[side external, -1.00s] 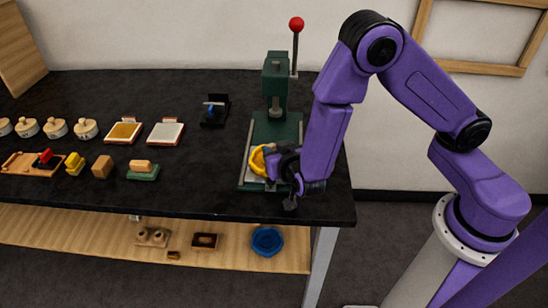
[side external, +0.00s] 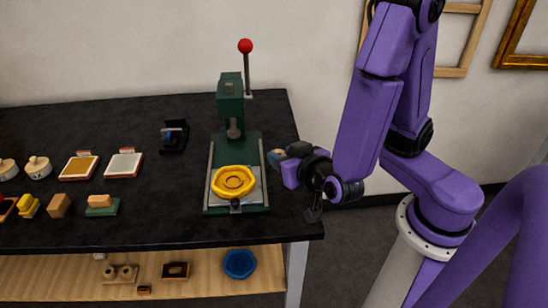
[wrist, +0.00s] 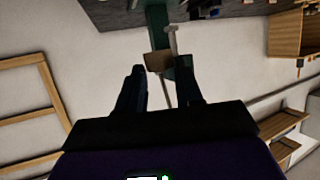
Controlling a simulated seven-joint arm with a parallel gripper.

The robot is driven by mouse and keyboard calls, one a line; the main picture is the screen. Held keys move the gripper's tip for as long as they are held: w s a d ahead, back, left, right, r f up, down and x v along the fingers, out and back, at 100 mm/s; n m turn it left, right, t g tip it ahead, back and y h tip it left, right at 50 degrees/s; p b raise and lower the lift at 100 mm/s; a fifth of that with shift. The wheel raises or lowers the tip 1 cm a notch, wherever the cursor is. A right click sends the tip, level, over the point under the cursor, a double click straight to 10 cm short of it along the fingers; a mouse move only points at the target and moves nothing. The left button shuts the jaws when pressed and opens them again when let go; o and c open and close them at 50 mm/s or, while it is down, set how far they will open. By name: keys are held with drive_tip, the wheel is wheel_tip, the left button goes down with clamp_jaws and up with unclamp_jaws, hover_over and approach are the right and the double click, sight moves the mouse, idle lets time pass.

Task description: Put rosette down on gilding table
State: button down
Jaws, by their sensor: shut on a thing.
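My gripper (side external: 288,160) is shut on a small tan-brown piece, which I take to be the rosette (side external: 277,155). It is held in the air near the right end of the black table (side external: 150,225), right of the green press. In the wrist view, the brown rosette (wrist: 158,62) sits between the fingertips (wrist: 165,72), partly covering the press behind it. The fingers hide part of its shape in the side view. The black table, likely the gilding table, has bare room along its front.
The green press (side external: 231,105) with a red-knobbed lever stands on the table; a yellow ring-shaped mould (side external: 233,181) lies on its bed. Pads (side external: 124,164), small blocks (side external: 60,205) and lidded pots (side external: 38,167) are further left. A blue dish (side external: 240,264) is on the shelf below.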

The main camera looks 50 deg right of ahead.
drive_tip(key=shift+s+d+r, duration=0.2)
drive_tip(key=shift+s+r, duration=0.05)
drive_tip(key=shift+s, duration=0.15)
drive_tip(key=w+d+r+n+y, duration=0.1)
drive_tip(key=w+d+r, duration=0.4)
drive_tip(key=w+d, duration=0.6)
drive_tip(key=shift+m+h, duration=0.5)
drive_tip(key=s+a+f, duration=0.1)
drive_tip(key=s+a, duration=0.2)
drive_tip(key=s+a+f, duration=0.2)
drive_tip(key=s+a, duration=0.2)
drive_tip(key=s+a+f, duration=0.2)
drive_tip(key=s+a, duration=0.2)
drive_tip(key=shift+s, duration=0.25)
